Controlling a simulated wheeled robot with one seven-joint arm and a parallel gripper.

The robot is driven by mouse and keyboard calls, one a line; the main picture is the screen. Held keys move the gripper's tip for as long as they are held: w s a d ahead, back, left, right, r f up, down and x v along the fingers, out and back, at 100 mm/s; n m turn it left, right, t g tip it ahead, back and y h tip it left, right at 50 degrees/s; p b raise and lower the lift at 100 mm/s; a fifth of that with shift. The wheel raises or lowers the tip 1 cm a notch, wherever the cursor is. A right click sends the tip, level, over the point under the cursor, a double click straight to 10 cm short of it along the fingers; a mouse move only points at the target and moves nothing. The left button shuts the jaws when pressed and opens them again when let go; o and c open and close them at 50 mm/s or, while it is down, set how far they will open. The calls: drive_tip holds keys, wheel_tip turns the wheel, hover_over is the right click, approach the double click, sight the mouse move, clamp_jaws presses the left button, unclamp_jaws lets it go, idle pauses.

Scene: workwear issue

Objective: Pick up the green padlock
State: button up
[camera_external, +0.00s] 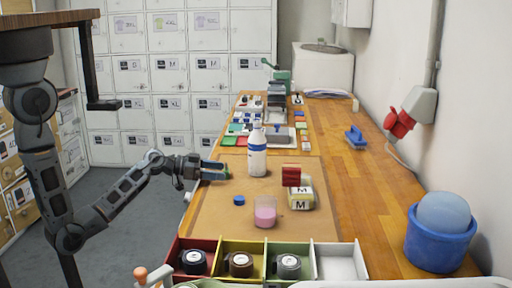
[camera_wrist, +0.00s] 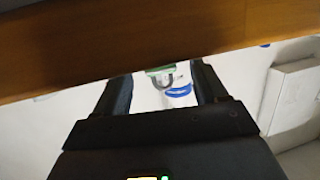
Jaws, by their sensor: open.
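The green padlock (camera_wrist: 158,70) shows in the wrist view between my two fingers, with its grey shackle (camera_wrist: 167,82) toward the lower side of the picture. The green body is close to the edge of a wooden surface. My gripper (camera_wrist: 160,75) is open, with one finger on each side of the padlock; contact is not visible. In the external view my gripper (camera_external: 221,171) is low over the left edge of the brown mat (camera_external: 215,205), left of the white bottle. I cannot make out the padlock clearly there.
A white bottle with a blue label (camera_external: 257,160) stands close right of my gripper. A blue cap (camera_external: 239,200), a pink cup (camera_external: 265,215) and blocks marked M (camera_external: 301,203) are nearer. Coloured bins (camera_external: 230,246) line the front; a blue tub (camera_external: 440,250) stands right.

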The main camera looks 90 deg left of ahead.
sight(227, 172)
drive_tip(key=shift+x, duration=1.8)
drive_tip(key=shift+c, duration=0.5)
drive_tip(key=c, duration=1)
